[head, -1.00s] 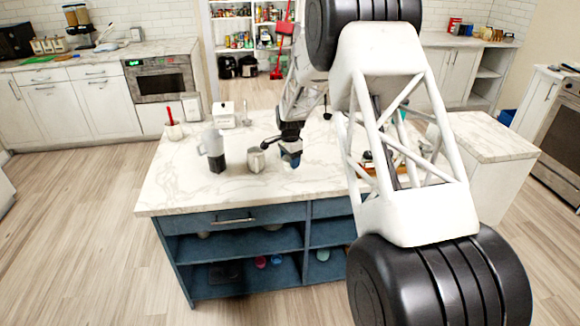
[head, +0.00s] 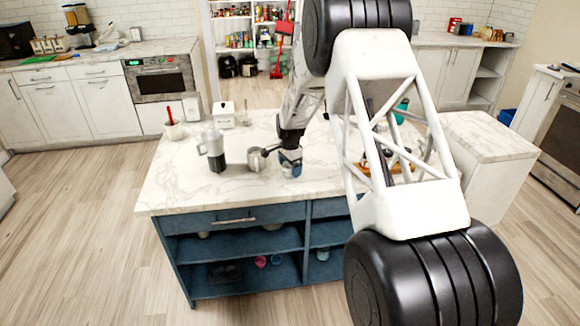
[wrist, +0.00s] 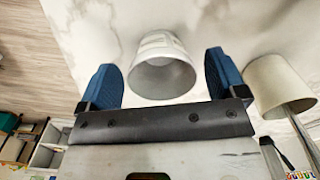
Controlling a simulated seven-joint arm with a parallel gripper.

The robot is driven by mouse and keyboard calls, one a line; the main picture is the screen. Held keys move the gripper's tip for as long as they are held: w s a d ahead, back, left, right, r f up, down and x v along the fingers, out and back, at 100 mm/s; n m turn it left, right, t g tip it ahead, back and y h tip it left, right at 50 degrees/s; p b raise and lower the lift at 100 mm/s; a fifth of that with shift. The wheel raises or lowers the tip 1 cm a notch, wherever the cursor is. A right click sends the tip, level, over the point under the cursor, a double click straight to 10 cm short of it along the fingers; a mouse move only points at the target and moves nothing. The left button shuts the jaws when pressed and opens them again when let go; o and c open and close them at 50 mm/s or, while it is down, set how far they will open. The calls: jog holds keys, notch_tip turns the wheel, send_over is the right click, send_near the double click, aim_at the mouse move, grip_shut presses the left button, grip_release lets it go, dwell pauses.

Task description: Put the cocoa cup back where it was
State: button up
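A pale cup (wrist: 163,45) stands on the marble counter and shows in the wrist view with its mouth towards my gripper. I cannot read any marking that names it as the cocoa cup. My gripper (wrist: 160,62) is open, with one blue finger on each side of the cup and a visible gap to both. In the head view my gripper (head: 290,160) is low over the island top, at this cup, and partly hides it.
A blender-like jug (head: 214,152) stands further left on the island (head: 175,190). Open blue shelves below hold several cups, among them a pink one (head: 261,262) and a teal one (head: 323,254). A white canister (head: 224,114) and a teal object (head: 402,108) stand towards the back.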

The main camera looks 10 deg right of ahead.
jog(key=shift+r, duration=0.1)
notch_tip(320, 180, up, 12)
dwell(1.0)
jog(key=shift+s+r, duration=0.1)
jog(key=shift+r, duration=0.05)
dwell(0.4)
jog(key=s+d+r+n, duration=0.1)
jog(key=s+r+n, duration=0.1)
jog(key=s+r, duration=0.6)
jog(key=s+r+n+t, duration=0.1)
jog(key=s+r+n, duration=0.25)
jog(key=s, duration=0.85)
jog(key=s+d+r+n, duration=0.1)
jog(key=s+r, duration=0.6)
jog(key=s, duration=0.3)
jog(key=s+f+n+t, duration=0.1)
jog(key=s+n, duration=0.5)
jog(key=s, duration=2.4)
jog(key=shift+f+n+t, duration=0.3)
jog(key=shift+f+n, duration=0.05)
jog(key=shift+f, duration=0.15)
